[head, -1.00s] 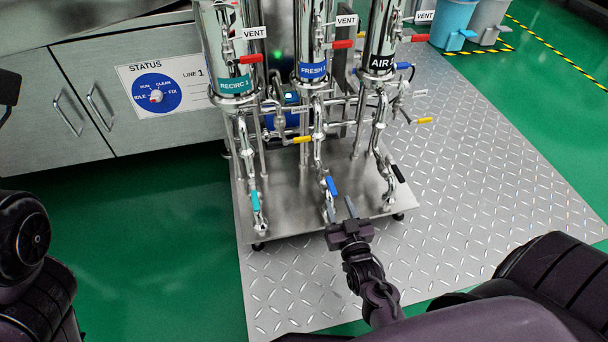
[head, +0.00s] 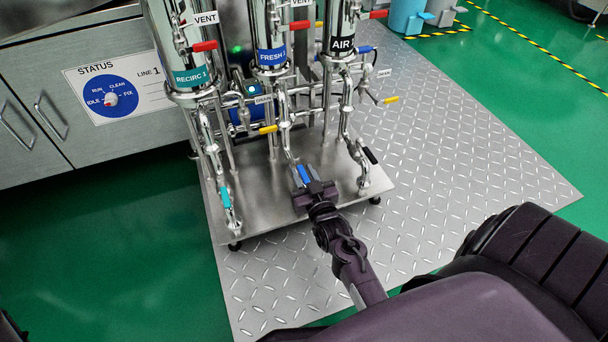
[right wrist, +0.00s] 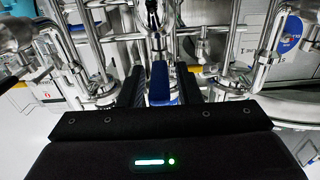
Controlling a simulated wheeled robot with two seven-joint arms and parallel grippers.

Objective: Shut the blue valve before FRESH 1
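The blue valve handle (head: 305,174) sits low on the pipe below the FRESH 1 column (head: 271,57), near the front of the steel skid. It slants roughly along its pipe. My right gripper (head: 308,176) is at this handle, with its fingers on either side of it. In the right wrist view the blue handle (right wrist: 160,84) stands between the two dark fingers of the right gripper (right wrist: 162,86). A gap shows on each side, so the gripper is open around it. The valve body is partly hidden by the gripper. My left gripper is not in view.
A teal handle (head: 226,198) is to the left under RECIRC 1 (head: 190,78). A black handle (head: 370,155) is to the right under AIR (head: 342,44). Yellow handles (head: 268,129) and red handles (head: 204,46) are higher up. Free floor plate lies in front and right.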

